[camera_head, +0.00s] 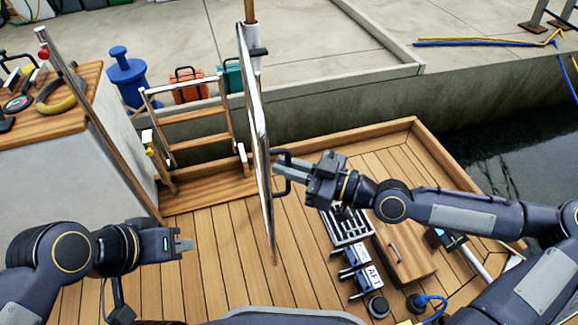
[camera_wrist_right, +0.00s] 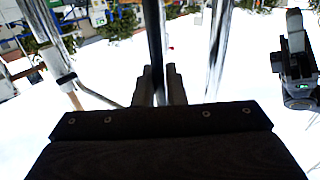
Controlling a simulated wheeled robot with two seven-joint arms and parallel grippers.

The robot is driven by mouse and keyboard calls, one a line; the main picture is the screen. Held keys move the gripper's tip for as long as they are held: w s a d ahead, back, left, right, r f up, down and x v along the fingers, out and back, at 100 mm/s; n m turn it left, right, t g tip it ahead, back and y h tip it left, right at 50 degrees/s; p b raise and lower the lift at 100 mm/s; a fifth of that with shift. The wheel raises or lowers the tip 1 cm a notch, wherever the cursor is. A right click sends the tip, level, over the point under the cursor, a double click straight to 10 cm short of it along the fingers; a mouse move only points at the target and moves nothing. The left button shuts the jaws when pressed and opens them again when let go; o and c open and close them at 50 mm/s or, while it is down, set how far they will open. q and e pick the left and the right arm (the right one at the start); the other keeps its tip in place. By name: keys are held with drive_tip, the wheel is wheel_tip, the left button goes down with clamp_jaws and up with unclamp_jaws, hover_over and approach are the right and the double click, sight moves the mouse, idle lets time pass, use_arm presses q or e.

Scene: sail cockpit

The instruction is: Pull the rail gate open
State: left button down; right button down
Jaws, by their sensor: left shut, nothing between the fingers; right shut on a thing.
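The rail gate (camera_head: 254,110) is a shiny metal tube frame in the middle of the head view. I see it nearly edge-on, running from near the quay side towards me over the deck. A black handle (camera_head: 288,185) sticks out from its right side. My right gripper (camera_head: 281,168) is shut on this handle from the right. In the right wrist view the fingers (camera_wrist_right: 160,86) close on the dark handle bar (camera_wrist_right: 155,40), with bright gate tubes on both sides. My left gripper (camera_head: 190,245) is shut and empty, left of the gate and apart from it.
A ladder with wooden steps (camera_head: 197,115) stands behind, left of the gate. A white cabinet (camera_head: 75,180) with a wooden top is at the left. A wooden box (camera_head: 405,250) and a black rack (camera_head: 347,228) stand below my right arm. The deck (camera_head: 225,250) between my grippers is bare.

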drive_tip(key=shift+w+r, duration=0.1)
drive_tip(key=shift+w, duration=0.05)
drive_tip(key=c, duration=1.6)
unclamp_jaws()
drive_tip(key=shift+p+v, duration=0.85)
drive_tip(key=shift+v, duration=3.05)
